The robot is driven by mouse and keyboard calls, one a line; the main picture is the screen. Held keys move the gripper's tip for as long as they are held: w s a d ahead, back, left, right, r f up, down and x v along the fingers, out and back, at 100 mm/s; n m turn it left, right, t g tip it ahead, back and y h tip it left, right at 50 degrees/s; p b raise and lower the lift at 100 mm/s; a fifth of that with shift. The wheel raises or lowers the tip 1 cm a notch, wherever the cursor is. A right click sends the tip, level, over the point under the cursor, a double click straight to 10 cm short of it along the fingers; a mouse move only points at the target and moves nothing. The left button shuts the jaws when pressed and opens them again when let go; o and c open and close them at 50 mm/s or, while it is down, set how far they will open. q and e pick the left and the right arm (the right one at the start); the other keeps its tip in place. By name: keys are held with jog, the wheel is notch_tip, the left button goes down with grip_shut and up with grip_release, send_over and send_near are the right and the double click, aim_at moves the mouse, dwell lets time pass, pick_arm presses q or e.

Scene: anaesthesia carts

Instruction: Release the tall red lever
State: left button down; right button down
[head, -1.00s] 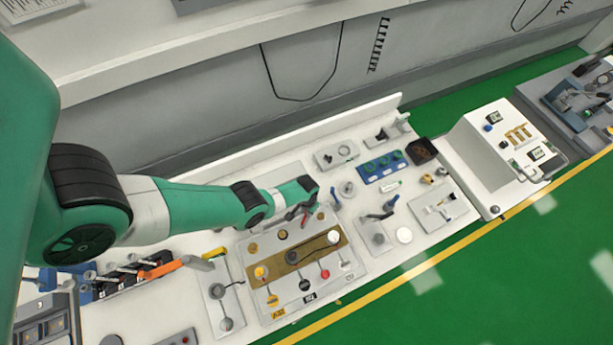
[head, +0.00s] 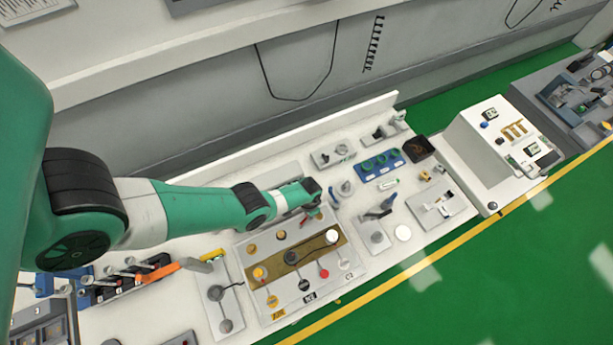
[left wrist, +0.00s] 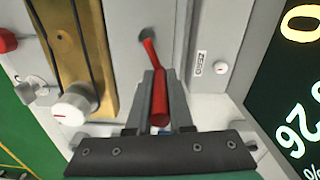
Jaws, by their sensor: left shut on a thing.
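The tall red lever (left wrist: 151,54) rises from a slot in a light grey panel (left wrist: 125,35) in the left wrist view. My left gripper (left wrist: 160,78) is shut on the red lever, with one finger on each side of it. The lever's rounded end shows between the fingers, near the gripper body. In the head view my left gripper (head: 313,212) is at the back right of the panel with the brass plate (head: 262,272), and my arm hides part of it. My right gripper is in neither view.
A white knob (left wrist: 72,108) on the brass strip is left of the lever in the left wrist view. A ZERO label and small button (left wrist: 220,67) are to its right, beside a dark display (left wrist: 292,80). Blue-handled levers (head: 386,204) stand right of the gripper in the head view.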

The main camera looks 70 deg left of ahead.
pick_arm(q)
jog(key=shift+w+d+m, duration=0.2)
jog(key=shift+d+m, duration=0.25)
jog(key=shift+m, duration=0.65)
jog(key=c, duration=0.8)
grip_release()
